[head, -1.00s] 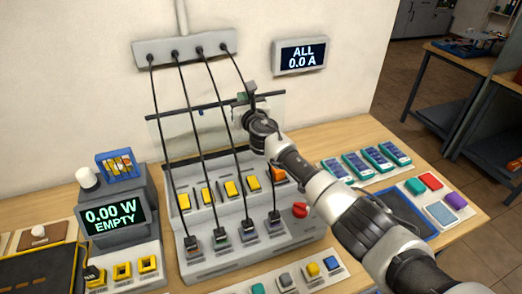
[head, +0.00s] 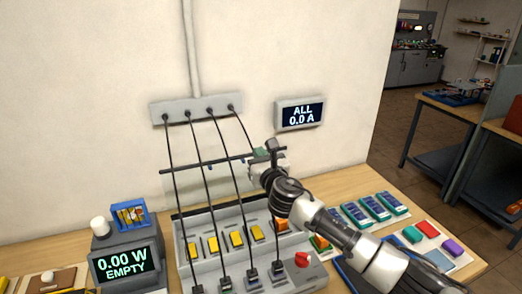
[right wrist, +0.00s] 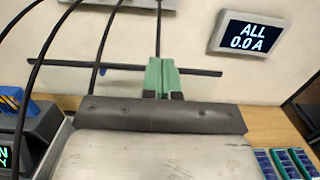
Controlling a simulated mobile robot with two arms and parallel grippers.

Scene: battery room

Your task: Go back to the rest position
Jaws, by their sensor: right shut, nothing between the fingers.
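My right gripper (head: 266,150) is raised in front of the wall, above the right end of the grey charging station (head: 236,266). Its green fingertips (right wrist: 161,78) are together and empty in the right wrist view. They appear close to the dark horizontal bar (right wrist: 110,67) and the rightmost hanging cable (right wrist: 159,25); whether they touch cannot be told. My right arm (head: 330,232) reaches in from the lower right. My left gripper is not in view.
Several black cables hang from a grey wall box (head: 196,110) to the station. A wall display (head: 299,114) reads "ALL 0.0 A". A meter (head: 124,264) reads "0.00 W EMPTY". Blue-and-teal packs (head: 374,208) and colored blocks (head: 431,228) lie on the bench at right.

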